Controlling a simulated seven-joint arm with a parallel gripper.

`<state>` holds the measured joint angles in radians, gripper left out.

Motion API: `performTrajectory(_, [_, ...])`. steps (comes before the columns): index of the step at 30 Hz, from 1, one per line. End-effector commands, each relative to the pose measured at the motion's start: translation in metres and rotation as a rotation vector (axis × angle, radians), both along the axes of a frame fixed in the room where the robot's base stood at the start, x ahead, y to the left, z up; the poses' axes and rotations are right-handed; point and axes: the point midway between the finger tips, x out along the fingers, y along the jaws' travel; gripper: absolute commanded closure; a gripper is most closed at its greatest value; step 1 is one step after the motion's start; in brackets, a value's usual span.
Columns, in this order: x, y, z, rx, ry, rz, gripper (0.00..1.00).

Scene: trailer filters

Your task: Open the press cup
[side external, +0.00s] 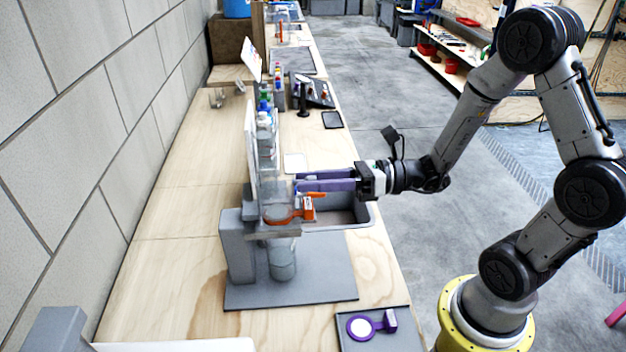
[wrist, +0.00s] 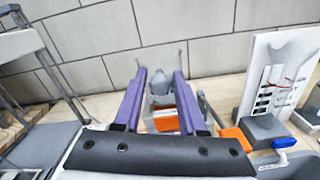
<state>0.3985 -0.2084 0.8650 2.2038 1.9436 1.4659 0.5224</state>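The press (side external: 238,245) is a grey stand on a flat grey base plate. It holds a clear cup with an orange ring (side external: 278,218) and an orange handle block (side external: 308,208) on its right side. A clear cylinder (side external: 282,262) sits below the ring. My gripper (side external: 298,184) has purple fingers and reaches in from the right, level with the top of the cup. In the wrist view the fingers (wrist: 160,72) are spread apart. An orange block (wrist: 163,119) shows between them, lower in the picture; contact cannot be told.
A grey sink-like basin (side external: 345,212) lies right of the press. A grey tray (side external: 400,340) with a purple ring tool (side external: 361,327) lies at the front. Bottles (side external: 266,125) and a white board (wrist: 290,60) stand nearby. A block wall borders the bench's left side.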

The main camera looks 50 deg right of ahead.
Motion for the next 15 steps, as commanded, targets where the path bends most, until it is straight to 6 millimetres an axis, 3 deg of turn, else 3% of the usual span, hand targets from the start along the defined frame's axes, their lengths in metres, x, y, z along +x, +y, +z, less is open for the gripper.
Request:
performTrajectory(1, [-0.0001,-0.0001,0.0,0.0,0.0,0.0,0.71])
performTrajectory(6, [-0.0001,-0.0001,0.0,0.0,0.0,0.0,1.0])
performTrajectory(15, [-0.0002,-0.0002,0.0,0.0,0.0,0.0,1.0])
